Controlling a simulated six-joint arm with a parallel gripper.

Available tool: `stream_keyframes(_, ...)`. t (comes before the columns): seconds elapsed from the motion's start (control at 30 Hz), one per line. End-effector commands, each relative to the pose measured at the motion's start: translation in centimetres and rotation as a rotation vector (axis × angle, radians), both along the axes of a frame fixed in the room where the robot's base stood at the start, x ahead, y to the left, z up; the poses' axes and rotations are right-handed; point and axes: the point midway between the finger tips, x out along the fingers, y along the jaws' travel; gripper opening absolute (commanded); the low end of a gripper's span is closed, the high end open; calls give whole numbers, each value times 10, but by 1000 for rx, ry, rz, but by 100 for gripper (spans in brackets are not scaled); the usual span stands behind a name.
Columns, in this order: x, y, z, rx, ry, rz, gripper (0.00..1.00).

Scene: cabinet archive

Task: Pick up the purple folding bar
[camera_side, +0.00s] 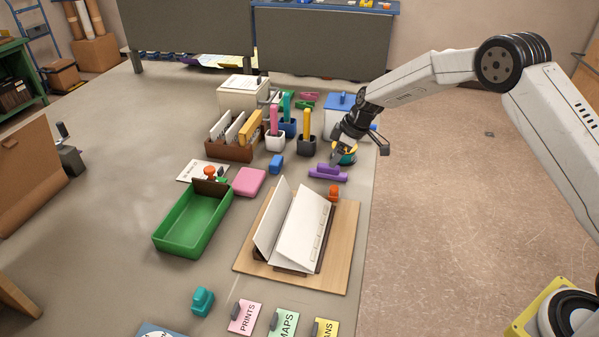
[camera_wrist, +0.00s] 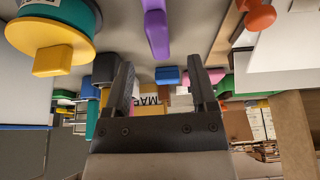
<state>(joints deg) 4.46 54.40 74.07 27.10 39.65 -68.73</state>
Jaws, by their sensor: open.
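The purple folding bar (camera_side: 328,173) lies on the table, right of the pink block and behind the wooden board with the open white folder. It also shows in the wrist view (camera_wrist: 155,30), at the top middle, beyond my fingertips. My gripper (camera_side: 362,147) is above the table's right edge, behind and to the right of the bar, and apart from it. In the wrist view my gripper (camera_wrist: 159,65) has its two fingers spread with nothing held between them.
A round teal and yellow object (camera_wrist: 52,28) is close to my gripper. An orange knob (camera_side: 333,193) stands on the wooden board (camera_side: 345,245) in front of the bar. A blue block (camera_side: 276,163), pen cups (camera_side: 306,146) and a blue box (camera_side: 338,104) are nearby.

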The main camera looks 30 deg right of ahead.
Motion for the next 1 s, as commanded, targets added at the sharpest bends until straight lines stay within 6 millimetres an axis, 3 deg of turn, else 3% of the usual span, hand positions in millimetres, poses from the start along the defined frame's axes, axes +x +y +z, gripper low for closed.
stream_keyframes(0.6,13,12,-45,0,1,-1,74)
stream_keyframes(1.0,14,13,-48,-1,0,-1,74)
